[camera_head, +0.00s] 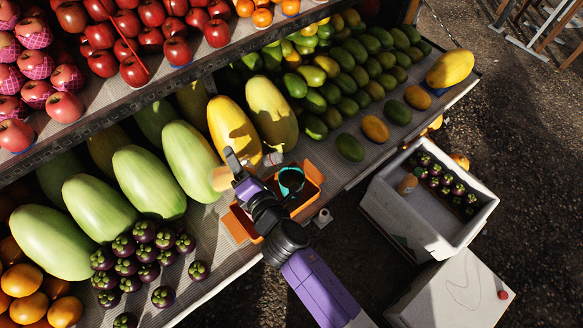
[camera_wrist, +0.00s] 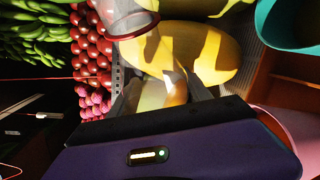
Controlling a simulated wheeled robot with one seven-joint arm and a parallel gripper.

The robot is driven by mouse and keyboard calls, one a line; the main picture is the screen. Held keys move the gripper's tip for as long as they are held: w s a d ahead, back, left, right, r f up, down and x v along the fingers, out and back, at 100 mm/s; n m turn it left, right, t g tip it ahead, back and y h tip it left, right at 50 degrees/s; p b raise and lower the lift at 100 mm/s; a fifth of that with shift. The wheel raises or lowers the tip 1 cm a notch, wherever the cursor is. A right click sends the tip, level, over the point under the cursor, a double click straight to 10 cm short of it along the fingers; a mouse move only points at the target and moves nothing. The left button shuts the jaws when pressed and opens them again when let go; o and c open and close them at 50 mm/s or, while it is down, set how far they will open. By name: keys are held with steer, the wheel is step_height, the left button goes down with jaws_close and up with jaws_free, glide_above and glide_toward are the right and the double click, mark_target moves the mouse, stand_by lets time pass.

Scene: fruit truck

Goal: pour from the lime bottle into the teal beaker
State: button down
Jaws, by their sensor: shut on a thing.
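The teal beaker (camera_head: 291,180) stands in an orange crate, just right of my gripper, and its rim shows at the top right of the wrist view (camera_wrist: 290,28). My gripper (camera_head: 233,168) is shut on a pale tan thing (camera_head: 221,178), held out to the left of the beaker. Between the fingers in the wrist view the held thing looks pale yellow and partly see-through. It is mostly hidden, and I cannot tell its full shape or confirm a lime colour. No other lime-coloured bottle is clear.
The orange crate (camera_head: 315,172) is partly hidden by my arm. A clear vessel with a reddish rim (camera_wrist: 132,22) shows in the wrist view. Large yellow melons (camera_head: 234,130), green melons (camera_head: 190,160) and mangosteens (camera_head: 163,296) surround my gripper. A white box (camera_head: 385,205) stands right.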

mark_target(247, 159)
steer(key=shift+n, duration=0.3)
steer(key=n+p, duration=0.1)
steer(key=p, duration=0.2)
steer(key=d+r+n+h+p, duration=0.1)
steer(key=p, duration=0.1)
steer(key=shift+d+n+g+h+p, duration=0.3)
steer(key=shift+g+p, duration=0.1)
steer(key=r+p, duration=0.1)
steer(key=n+p, duration=0.1)
steer(key=p, duration=0.1)
steer(key=shift+w+d+r+h, duration=0.1)
steer(key=shift+d+r+h, duration=0.2)
steer(key=shift+r, duration=0.1)
steer(key=shift+a+r+n, duration=0.15)
steer(key=shift+r+n, duration=0.35)
steer(key=shift+n, duration=0.1)
steer(key=shift+r+n+h, duration=0.15)
steer(key=shift+n+h, duration=0.15)
steer(key=shift+h, duration=0.2)
steer(key=shift+f+n+g+h, duration=0.2)
steer(key=shift+n+g+h, duration=0.1)
steer(key=shift+n+h, duration=0.65)
steer(key=shift+f+n+h, duration=0.2)
steer(key=shift+n+h, duration=0.05)
steer(key=shift+n, duration=0.5)
